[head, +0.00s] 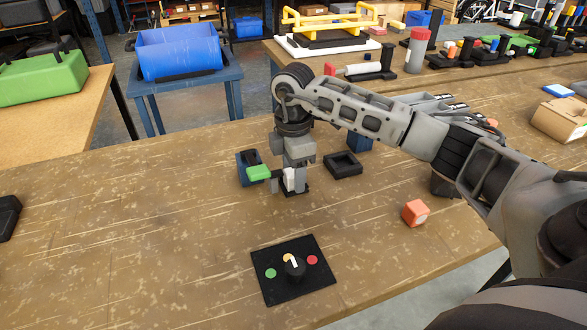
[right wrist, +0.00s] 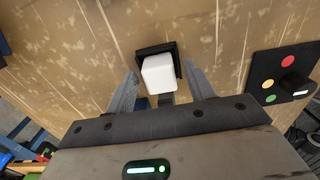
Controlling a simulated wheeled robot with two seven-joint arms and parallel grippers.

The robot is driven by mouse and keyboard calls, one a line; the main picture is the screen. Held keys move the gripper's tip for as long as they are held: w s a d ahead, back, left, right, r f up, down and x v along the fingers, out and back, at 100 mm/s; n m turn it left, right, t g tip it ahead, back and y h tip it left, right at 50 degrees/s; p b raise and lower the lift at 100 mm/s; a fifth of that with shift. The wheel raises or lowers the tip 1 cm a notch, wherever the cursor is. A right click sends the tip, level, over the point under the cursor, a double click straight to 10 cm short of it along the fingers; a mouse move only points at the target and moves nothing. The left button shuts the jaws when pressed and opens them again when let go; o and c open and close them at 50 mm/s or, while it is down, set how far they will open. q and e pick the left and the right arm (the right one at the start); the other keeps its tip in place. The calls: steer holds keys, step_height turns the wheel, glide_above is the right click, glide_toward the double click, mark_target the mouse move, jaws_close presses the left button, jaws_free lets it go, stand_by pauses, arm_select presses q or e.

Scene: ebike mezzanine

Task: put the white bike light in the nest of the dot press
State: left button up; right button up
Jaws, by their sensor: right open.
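The white bike light (head: 289,178) is a small upright white block in the head view. It also shows in the right wrist view (right wrist: 159,73), standing on or in a dark square base (right wrist: 171,49). I cannot tell whether this base is the dot press nest. My right gripper (head: 283,184) is low over the table with its fingers on either side of the light. In the right wrist view the gripper (right wrist: 160,75) is open, with gaps between the fingers and the light. My left gripper is not in view.
A black square open tray (head: 343,164) lies to the right of the gripper. A blue-and-black object and a green piece (head: 258,172) stand close on its left. A black control panel (head: 275,289) with coloured buttons and an orange cube (head: 413,212) are nearer.

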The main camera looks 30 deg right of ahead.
step_height(320, 180, up, 12)
steer(key=shift+r+b, duration=0.2)
steer(key=shift+b, duration=0.2)
steer(key=shift+f, duration=0.1)
stand_by(0.5)
